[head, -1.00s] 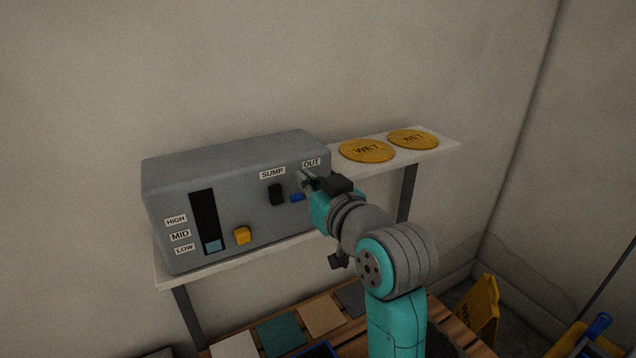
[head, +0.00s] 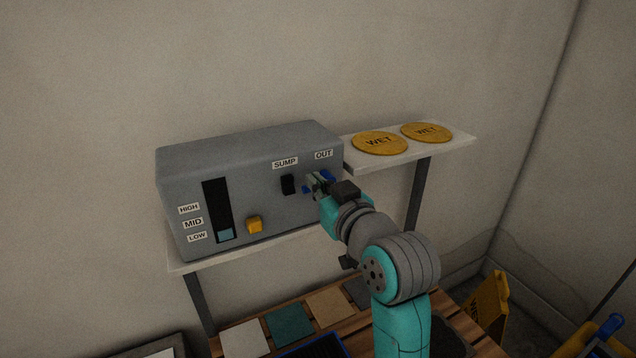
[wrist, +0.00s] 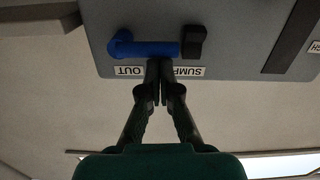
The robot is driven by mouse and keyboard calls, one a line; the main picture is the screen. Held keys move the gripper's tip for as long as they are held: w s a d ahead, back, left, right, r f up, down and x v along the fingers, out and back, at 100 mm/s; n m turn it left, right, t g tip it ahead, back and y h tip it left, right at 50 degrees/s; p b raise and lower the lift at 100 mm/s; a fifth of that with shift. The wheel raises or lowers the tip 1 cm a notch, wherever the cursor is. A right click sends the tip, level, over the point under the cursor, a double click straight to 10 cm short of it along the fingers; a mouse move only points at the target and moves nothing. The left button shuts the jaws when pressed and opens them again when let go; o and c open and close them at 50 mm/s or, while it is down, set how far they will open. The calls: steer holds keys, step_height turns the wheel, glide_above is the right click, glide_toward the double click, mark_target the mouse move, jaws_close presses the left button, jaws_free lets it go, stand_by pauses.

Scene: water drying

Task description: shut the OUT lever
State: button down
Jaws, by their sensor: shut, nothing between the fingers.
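The blue OUT lever (head: 328,176) is on the front of the grey control box, below the OUT label (head: 323,154). In the upside-down wrist view the lever (wrist: 148,48) lies sideways, from its round hub under OUT towards the black SUMP switch (wrist: 194,42). My gripper (head: 311,183) is shut and empty in front of the box. In the wrist view its fingertips (wrist: 160,66) are at the lever's label-side edge, between the two labels. I cannot tell whether they touch the lever. In the head view my gripper hides the middle of the lever.
The box (head: 250,165) stands on a white shelf (head: 460,140) against the wall. The black SUMP switch also shows in the head view (head: 288,184), close left of my gripper. A yellow button (head: 254,225) is lower left. Two yellow WET discs (head: 379,142) lie on the shelf's right.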

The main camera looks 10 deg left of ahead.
steer(key=shift+f+n, duration=0.2)
steer(key=shift+n, duration=0.2)
step_height(320, 180, down, 6)
steer(key=w+d+n+t, duration=0.1)
steer(key=n, duration=1.4)
steer(key=shift+d+h, duration=0.3)
steer(key=shift+w+d, duration=0.1)
stand_by(0.3)
